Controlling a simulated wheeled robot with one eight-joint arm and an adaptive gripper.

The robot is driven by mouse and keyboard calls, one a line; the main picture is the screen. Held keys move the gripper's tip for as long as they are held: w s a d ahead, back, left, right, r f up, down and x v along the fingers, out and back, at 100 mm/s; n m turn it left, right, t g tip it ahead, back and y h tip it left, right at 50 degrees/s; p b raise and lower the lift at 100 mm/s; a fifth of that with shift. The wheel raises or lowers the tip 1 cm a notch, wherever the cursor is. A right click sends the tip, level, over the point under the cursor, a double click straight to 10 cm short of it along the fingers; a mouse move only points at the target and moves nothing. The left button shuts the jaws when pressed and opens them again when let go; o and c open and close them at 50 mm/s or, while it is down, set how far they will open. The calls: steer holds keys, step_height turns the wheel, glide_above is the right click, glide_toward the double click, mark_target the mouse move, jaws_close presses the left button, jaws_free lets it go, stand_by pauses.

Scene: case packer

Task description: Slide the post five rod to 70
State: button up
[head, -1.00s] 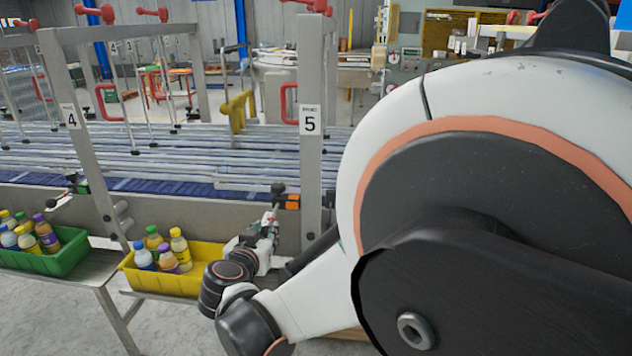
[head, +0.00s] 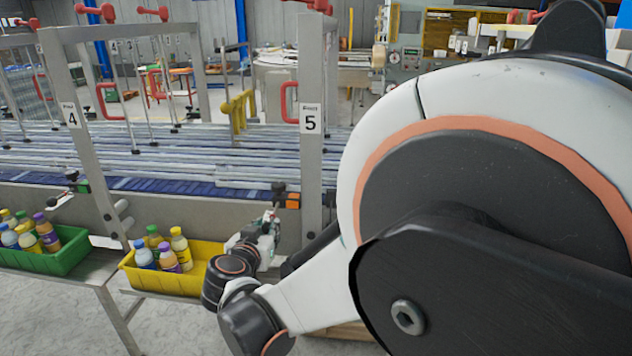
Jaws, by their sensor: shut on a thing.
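Post five is the grey upright (head: 312,160) with a white "5" label (head: 311,118), right of centre in the head view. A small black clamp with an orange block (head: 292,200) sits at its lower left side. My gripper (head: 275,212) is at the left of this post, just under the black part of the clamp. It is small and partly hidden by my own wrist, but looks shut at the rod end by the clamp. The rod itself is hardly visible, and I cannot read any scale on it.
A yellow crate (head: 135,279) of bottles stands just left of my wrist, and a green crate (head: 20,263) further left. Post four (head: 88,140) stands at left with its own clamp. Rails and the blue conveyor (head: 160,186) run behind. My arm hides the right side.

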steer(key=shift+w, duration=1.55)
steer(key=o, duration=0.9)
steer(key=shift+c, duration=0.2)
steer(key=shift+d, duration=0.1)
steer(key=shift+s, duration=0.1)
steer(key=shift+v, duration=3.45)
